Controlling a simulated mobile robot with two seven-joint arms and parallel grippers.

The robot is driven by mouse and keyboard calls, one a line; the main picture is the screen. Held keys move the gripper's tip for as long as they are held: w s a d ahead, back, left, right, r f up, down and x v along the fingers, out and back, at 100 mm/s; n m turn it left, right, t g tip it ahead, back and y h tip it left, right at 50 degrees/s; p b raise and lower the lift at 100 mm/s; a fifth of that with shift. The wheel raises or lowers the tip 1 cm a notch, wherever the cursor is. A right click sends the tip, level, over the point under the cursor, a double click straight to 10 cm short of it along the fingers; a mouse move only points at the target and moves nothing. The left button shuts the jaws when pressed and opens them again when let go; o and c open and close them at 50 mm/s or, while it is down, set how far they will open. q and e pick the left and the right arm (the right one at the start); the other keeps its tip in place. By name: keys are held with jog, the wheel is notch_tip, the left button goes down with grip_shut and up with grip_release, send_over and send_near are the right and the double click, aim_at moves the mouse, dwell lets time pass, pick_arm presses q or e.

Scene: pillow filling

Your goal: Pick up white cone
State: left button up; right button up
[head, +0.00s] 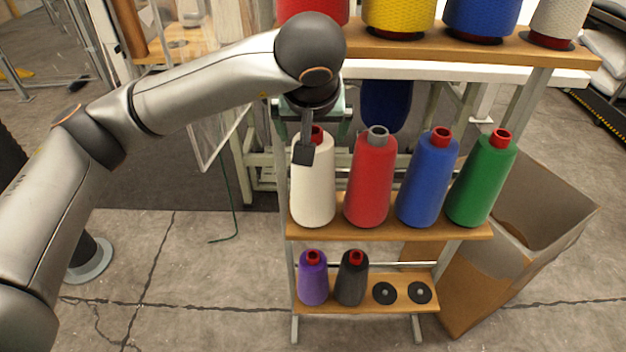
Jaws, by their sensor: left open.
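The white cone (313,192) stands upright at the left end of the middle shelf, with a red tip at its top. My left gripper (303,154) is directly over and in front of the cone's top, pointing down. One dark finger shows against the upper part of the cone and hides some of it; the other finger is not clear. The gripper is open; I cannot tell whether it touches the cone. My right gripper is not in view.
Red (370,185), blue (427,185) and green (481,185) cones stand to the right on the middle shelf (390,231). Purple (313,281) and black (351,281) cones stand on the lower shelf. Large spools fill the top shelf (420,48). An open cardboard box (480,285) is at right.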

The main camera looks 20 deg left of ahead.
aim_at(313, 131)
pick_arm(q)
jog(key=shift+w+a, duration=0.25)
jog(key=shift+w, duration=0.7)
jog(key=x, duration=0.5)
jog(key=shift+w+a, duration=0.1)
jog(key=shift+w, duration=0.1)
grip_shut()
jog(key=shift+r, duration=0.1)
